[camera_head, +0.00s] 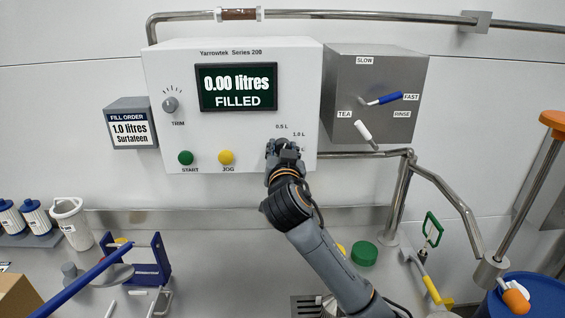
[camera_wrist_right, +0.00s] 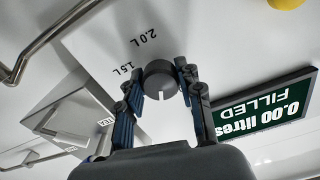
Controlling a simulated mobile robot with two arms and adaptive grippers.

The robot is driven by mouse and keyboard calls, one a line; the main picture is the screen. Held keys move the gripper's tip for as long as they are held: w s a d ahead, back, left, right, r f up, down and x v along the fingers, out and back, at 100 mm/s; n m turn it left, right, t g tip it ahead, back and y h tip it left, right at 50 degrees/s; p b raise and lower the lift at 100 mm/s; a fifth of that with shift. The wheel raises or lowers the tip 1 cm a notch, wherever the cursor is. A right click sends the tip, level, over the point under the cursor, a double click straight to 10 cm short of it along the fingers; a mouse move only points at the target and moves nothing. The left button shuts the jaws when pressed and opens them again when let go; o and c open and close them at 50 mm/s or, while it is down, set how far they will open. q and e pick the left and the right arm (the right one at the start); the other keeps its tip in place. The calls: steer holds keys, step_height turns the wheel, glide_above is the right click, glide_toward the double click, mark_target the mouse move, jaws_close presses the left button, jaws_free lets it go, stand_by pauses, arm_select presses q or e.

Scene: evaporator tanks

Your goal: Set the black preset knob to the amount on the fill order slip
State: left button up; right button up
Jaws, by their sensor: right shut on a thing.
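The black preset knob (camera_wrist_right: 159,78) shows in the right wrist view with a short white mark on its lower side there. The labels 1.5 L and 2.0 L show beside it. My right gripper (camera_wrist_right: 161,86) is shut on the knob, one finger on each side. In the head view the right gripper (camera_head: 284,150) covers most of the knob; labels 0.5 L and 1.0 L show above it. I cannot tell which label the mark points at. The fill order slip (camera_head: 129,131) reads 1.0 litres Surtaleen. My left gripper is not in view.
The control box (camera_head: 215,135) carries a display (camera_head: 236,87) reading 0.00 litres FILLED, a TRIM knob (camera_head: 169,105), a green START button (camera_head: 185,158) and a yellow JOG button (camera_head: 226,157). A grey valve box (camera_head: 385,75) with blue and white levers is at right.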

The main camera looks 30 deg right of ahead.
steer(key=m+b, duration=0.1)
steer(key=m, duration=0.1)
steer(key=m+b, duration=0.1)
steer(key=shift+f+m, duration=0.2)
steer(key=shift+m, duration=0.2)
steer(key=shift+r+m+b, duration=0.15)
steer(key=shift+m+b, duration=0.45)
steer(key=shift+m, duration=1.2)
steer(key=o, duration=1.2)
steer(key=shift+w, duration=0.1)
steer(key=shift+c, duration=0.2)
